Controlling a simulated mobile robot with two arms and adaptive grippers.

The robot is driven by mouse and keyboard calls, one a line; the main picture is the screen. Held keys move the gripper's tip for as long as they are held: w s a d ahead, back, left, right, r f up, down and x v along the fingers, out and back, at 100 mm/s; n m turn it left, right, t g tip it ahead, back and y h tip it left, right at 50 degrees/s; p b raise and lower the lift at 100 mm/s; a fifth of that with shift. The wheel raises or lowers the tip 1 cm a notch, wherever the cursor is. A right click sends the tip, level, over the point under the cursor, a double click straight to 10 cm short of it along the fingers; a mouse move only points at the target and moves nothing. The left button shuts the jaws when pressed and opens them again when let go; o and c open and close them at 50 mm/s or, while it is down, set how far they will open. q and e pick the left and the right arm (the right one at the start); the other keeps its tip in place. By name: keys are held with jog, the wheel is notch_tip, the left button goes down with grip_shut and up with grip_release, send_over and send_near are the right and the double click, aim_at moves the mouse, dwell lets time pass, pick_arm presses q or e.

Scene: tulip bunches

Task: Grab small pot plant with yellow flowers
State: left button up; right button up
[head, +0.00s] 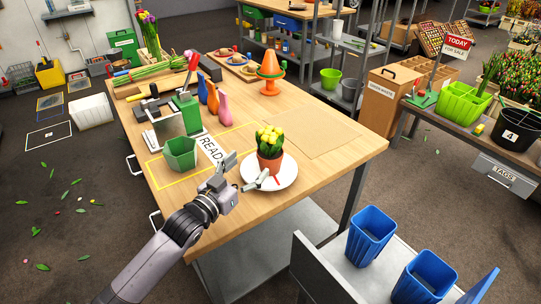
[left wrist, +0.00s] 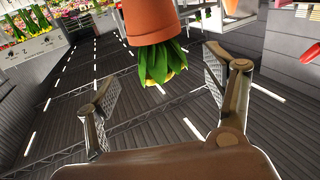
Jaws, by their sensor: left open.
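The small pot plant with yellow flowers (head: 270,161) is an orange-brown clay pot with green leaves and yellow blooms. It stands upright on a round white plate (head: 287,183) near the table's front edge. My left gripper (head: 246,170) is open just left of and in front of the pot, its fingers pointing towards it. In the left wrist view the plant (left wrist: 152,22) appears upside down at the top. There the open, empty fingers of my left gripper (left wrist: 160,80) spread below the pot, on either side of the leaves. My right gripper is out of view.
A green hexagonal pot (head: 181,155) stands left of my gripper on the wooden table (head: 226,228). Colored vases (head: 213,100) and an orange cone-shaped stack (head: 270,70) are farther back. Table space right of the plate is clear. Blue containers (head: 370,236) stand at front right.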

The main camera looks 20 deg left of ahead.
aim_at(264, 152)
pick_arm(q)
jog(key=x, duration=0.5)
jog(key=shift+w+d, duration=0.1)
jog(key=shift+w, duration=0.3)
jog(key=p+x, duration=0.1)
jog(key=x, duration=0.3)
jog(key=shift+w+d+r, duration=0.15)
jog(key=shift+w+d, duration=0.05)
jog(key=shift+d, duration=0.05)
jog(key=shift+w, duration=0.3)
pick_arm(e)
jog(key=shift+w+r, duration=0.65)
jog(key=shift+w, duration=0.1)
pick_arm(q)
jog(key=shift+s, duration=0.1)
jog(key=shift+c, duration=0.2)
jog(key=c, duration=1.2)
jog(key=shift+c, duration=0.3)
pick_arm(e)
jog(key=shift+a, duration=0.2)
